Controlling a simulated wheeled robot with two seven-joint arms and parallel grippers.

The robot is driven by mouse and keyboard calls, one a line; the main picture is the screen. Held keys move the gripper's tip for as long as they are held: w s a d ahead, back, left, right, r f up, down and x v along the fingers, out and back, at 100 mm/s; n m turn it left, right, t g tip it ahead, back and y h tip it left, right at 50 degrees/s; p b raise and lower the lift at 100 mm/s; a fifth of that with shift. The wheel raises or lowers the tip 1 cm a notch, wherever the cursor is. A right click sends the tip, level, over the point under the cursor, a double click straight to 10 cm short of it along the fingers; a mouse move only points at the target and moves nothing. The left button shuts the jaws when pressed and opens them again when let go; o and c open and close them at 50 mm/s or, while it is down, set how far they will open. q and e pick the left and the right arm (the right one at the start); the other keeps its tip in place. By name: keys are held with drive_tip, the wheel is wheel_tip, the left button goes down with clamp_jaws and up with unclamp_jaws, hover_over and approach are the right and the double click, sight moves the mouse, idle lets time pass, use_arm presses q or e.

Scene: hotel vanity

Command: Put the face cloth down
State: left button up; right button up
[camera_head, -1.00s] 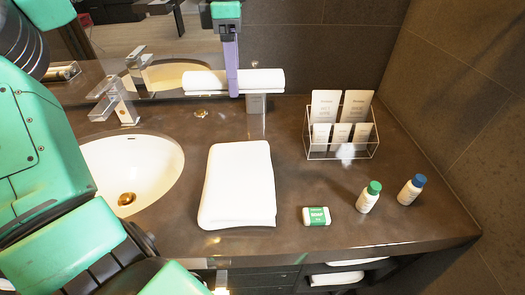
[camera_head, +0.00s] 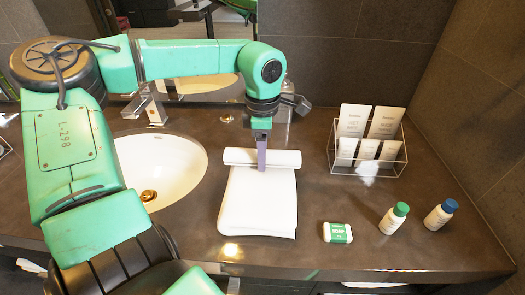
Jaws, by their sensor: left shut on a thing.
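The face cloth (camera_head: 235,156) is a white rolled cloth lying crosswise at the far end of a folded white towel (camera_head: 258,208) on the counter. My left gripper (camera_head: 262,160) reaches down onto the cloth from above, its purple finger pointing down, and is shut on it. The cloth overlaps the towel's far edge in the picture. I cannot tell whether it rests on the towel or hangs just above it. My right gripper is not in view.
The sink (camera_head: 168,165) is left of the towel, with a faucet (camera_head: 150,105) behind. Bare counter lies between towel and rack.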

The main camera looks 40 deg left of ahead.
use_arm(q)
drive_tip(key=o, duration=1.3)
drive_tip(key=shift+f, duration=0.1)
wheel_tip(320, 180, up, 12)
drive_tip(key=shift+r, duration=0.2)
